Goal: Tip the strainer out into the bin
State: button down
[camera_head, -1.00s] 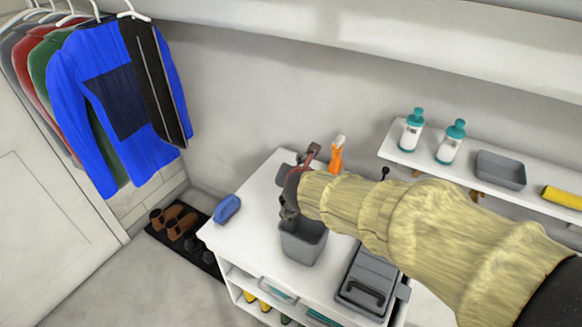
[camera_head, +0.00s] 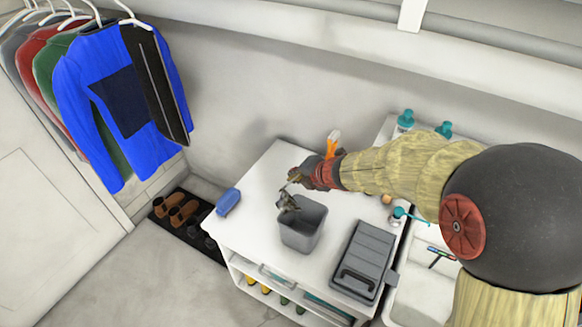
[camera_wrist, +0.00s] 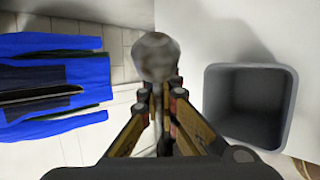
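The grey bin (camera_head: 300,240) stands upright on the white cabinet top. It also shows in the wrist view (camera_wrist: 238,132), right of my fingers, and its dark inside looks empty. My gripper (camera_head: 291,184) is behind the bin's left rear corner, its fingers pointing left and down. A small grey rounded thing, which looks like the strainer (camera_head: 287,201), is at the fingertips by the bin's left rim. In the wrist view the strainer (camera_wrist: 155,57) is a blurred grey ball shape at the tips of the nearly closed fingers (camera_wrist: 159,95). Its opening and contents cannot be made out.
A grey lidded case (camera_head: 362,262) lies right of the bin. A blue item (camera_head: 228,202) lies at the cabinet's left edge. An orange-topped bottle (camera_head: 333,145) stands at the back. Teal-capped bottles (camera_head: 404,121) are at right, behind my arm. Clothes (camera_head: 125,100) hang at left.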

notch_tip(320, 180, down, 6)
jog(key=w+d+m+g+y+p, duration=0.1)
jog(key=d+m+g+y+p, duration=0.1)
jog(key=m+y, duration=0.4)
jog(key=d+y+p, duration=0.1)
jog(key=y+p, duration=0.1)
jog(key=shift+w+f+y+p, duration=0.15)
jog(key=shift+w+y+p, duration=0.05)
jog(key=shift+y+p, duration=0.2)
jog(key=shift+a, duration=0.1)
dwell(1.6)
